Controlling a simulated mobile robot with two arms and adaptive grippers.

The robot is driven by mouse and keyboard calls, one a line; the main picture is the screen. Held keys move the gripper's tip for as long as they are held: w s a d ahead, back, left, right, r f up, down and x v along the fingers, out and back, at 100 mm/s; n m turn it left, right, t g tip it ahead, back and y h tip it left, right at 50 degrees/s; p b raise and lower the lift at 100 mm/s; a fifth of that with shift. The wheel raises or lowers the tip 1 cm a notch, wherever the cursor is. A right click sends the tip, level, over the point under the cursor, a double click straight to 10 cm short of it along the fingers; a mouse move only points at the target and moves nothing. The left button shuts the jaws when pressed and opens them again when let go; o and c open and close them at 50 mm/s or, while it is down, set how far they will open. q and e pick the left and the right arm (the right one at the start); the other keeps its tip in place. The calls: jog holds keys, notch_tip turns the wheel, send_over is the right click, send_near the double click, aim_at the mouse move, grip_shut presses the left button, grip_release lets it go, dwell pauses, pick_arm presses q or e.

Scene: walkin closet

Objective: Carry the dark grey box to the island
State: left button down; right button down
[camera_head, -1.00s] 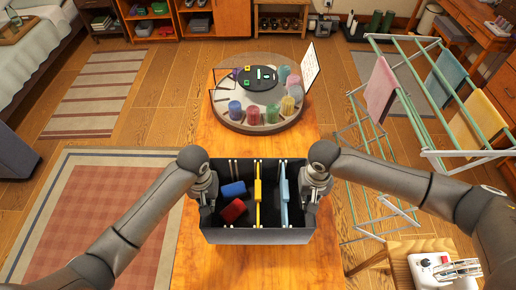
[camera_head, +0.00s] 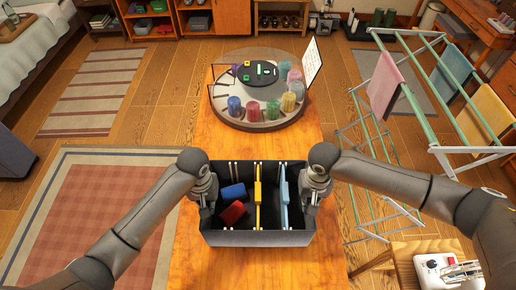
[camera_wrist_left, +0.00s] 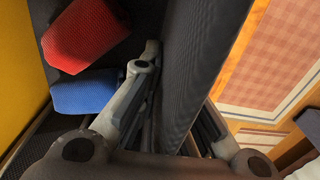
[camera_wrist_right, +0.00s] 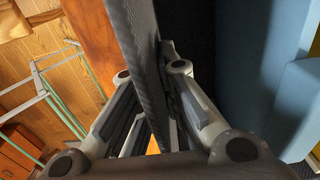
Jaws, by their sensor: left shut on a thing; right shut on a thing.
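The dark grey box (camera_head: 257,238) is upright in front of me, over the near part of a long wooden top (camera_head: 215,140), possibly the island. I cannot tell whether it touches the top. My left gripper (camera_head: 207,208) is shut on its left wall, seen in the left wrist view (camera_wrist_left: 205,60). My right gripper (camera_head: 309,208) is shut on its right wall, seen in the right wrist view (camera_wrist_right: 138,50). Inside are a red item (camera_head: 232,212), a blue item (camera_head: 233,190), a yellow divider (camera_head: 258,195) and a light blue divider (camera_head: 284,197).
A round turntable (camera_head: 228,117) with several coloured jars stands on the wooden top beyond the box. A drying rack (camera_head: 440,150) with towels is at right. A wooden chair (camera_head: 400,262) is at lower right, a checked rug (camera_head: 100,215) at left.

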pick_arm(q)
jog(key=shift+f+b, duration=0.6)
jog(key=shift+f, duration=0.1)
pick_arm(e)
jog(key=shift+f, duration=0.7)
pick_arm(q)
jog(key=c, duration=1.6)
grip_release()
jog(key=shift+r, duration=0.1)
jog(key=shift+c, duration=0.2)
pick_arm(e)
jog(key=c, duration=1.6)
grip_release()
jog(key=shift+r, duration=0.1)
jog(key=shift+c, duration=0.2)
pick_arm(q)
notch_tip(320, 180, up, 12)
jog(key=shift+f, duration=0.1)
pick_arm(e)
jog(key=shift+r, duration=0.1)
notch_tip(320, 180, up, 12)
jog(key=shift+f, duration=0.1)
pick_arm(q)
jog(key=shift+s, duration=0.1)
pick_arm(e)
jog(key=shift+s, duration=0.1)
